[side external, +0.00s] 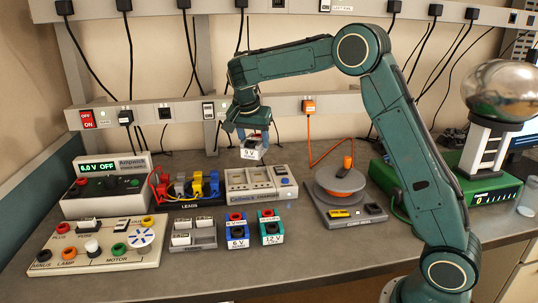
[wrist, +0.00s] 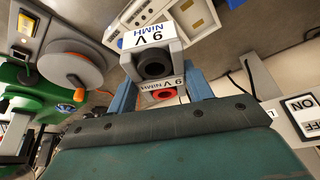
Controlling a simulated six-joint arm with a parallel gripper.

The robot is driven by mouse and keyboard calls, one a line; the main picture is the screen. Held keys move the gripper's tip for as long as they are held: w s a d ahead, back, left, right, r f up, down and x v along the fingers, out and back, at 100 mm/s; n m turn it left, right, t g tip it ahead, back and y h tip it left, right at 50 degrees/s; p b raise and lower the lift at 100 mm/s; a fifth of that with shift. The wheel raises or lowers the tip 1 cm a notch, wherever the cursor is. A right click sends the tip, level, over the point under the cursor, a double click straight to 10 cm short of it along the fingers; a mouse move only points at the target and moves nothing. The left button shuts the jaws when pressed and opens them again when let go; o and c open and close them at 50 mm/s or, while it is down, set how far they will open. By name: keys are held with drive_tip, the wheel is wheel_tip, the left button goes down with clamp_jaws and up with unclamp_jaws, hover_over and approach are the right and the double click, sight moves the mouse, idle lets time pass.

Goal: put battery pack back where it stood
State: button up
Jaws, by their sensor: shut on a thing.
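The battery pack (side external: 249,153) is a grey block with a white label reading 9 V. In the wrist view the grey pack (wrist: 152,62) shows its 9 V NiMH label, a black terminal and a red terminal. My gripper (side external: 250,143) is shut on it and holds it in the air, above and behind the cream charger (side external: 287,195). In the wrist view the blue fingers of my gripper (wrist: 160,90) are on either side of the pack. A blue 6 V pack (side external: 237,240) and a green 12 V pack (side external: 271,238) stand side by side in front of the charger.
Left of the charger is a leads rack (side external: 190,203). A grey tray (side external: 205,243) with small white-topped blocks is in front of it. A cream panel (side external: 95,258) lies front left. An orange-topped reel (side external: 341,185) is to the right. Bare bench (side external: 290,275) shows in front.

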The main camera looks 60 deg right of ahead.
drive_tip(key=s+a+r+m+g, duration=0.2)
drive_tip(key=s+m, duration=0.4)
drive_tip(key=s, duration=0.3)
drive_tip(key=s+a+r+m+g+y, duration=0.1)
drive_tip(key=s+a+r+m+g, duration=0.1)
drive_tip(key=s+m, duration=0.4)
drive_tip(key=s+a+r, duration=0.1)
drive_tip(key=s, duration=0.2)
drive_tip(key=shift+m+g, duration=0.3)
drive_tip(key=shift+s+f, duration=0.1)
drive_tip(key=shift+f, duration=7.85)
drive_tip(key=shift+f, duration=2.1)
drive_tip(key=shift+f, duration=0.1)
drive_tip(key=o, duration=1.3)
